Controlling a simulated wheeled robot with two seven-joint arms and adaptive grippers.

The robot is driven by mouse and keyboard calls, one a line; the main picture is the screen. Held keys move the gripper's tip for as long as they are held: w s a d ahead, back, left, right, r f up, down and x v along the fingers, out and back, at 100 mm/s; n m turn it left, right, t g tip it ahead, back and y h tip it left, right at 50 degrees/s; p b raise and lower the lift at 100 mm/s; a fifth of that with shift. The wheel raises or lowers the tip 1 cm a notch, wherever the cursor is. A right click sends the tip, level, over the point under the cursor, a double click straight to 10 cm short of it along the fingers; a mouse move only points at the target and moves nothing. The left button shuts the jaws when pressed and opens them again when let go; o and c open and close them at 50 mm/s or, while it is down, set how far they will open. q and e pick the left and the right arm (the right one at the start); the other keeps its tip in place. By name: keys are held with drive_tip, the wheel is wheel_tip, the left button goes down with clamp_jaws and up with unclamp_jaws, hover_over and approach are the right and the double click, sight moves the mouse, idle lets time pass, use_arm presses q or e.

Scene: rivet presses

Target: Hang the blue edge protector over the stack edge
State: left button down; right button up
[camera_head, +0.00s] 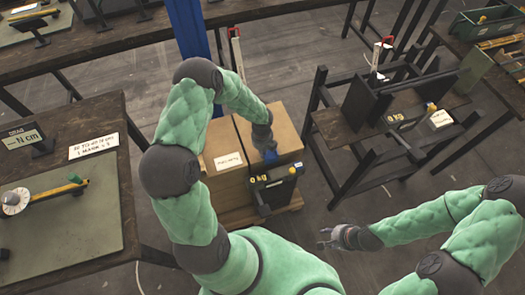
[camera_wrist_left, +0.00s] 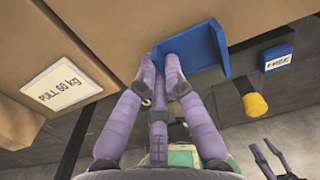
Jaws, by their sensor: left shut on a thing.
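The blue edge protector (camera_wrist_left: 212,50) is an L-shaped piece in the left wrist view. My left gripper (camera_wrist_left: 170,62) is shut on it, with the purple fingers at its near side. In the head view the protector (camera_head: 271,156) shows as a small blue patch below my left gripper (camera_head: 263,140), at the front edge of the cardboard stack (camera_head: 284,128). The protector lies close along the box edge; I cannot tell whether it rests on it. My right gripper (camera_head: 340,237) is empty and open, apart from the stack to the lower right.
A scale-like unit marked 0 kg (camera_head: 262,181) stands against the stack's front; its yellow knob (camera_wrist_left: 255,104) is near the protector. A dark rack (camera_head: 385,105) stands to the right. A workbench (camera_head: 100,190) is at left. Open floor lies between stack and rack.

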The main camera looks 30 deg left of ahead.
use_arm(q)
drive_tip(key=shift+w+a, duration=0.1)
drive_tip(key=shift+a, duration=0.05)
drive_tip(key=shift+f, duration=0.1)
drive_tip(key=c, duration=1.3)
unclamp_jaws()
drive_tip(key=shift+o, duration=0.2)
wheel_tip(320, 180, up, 12)
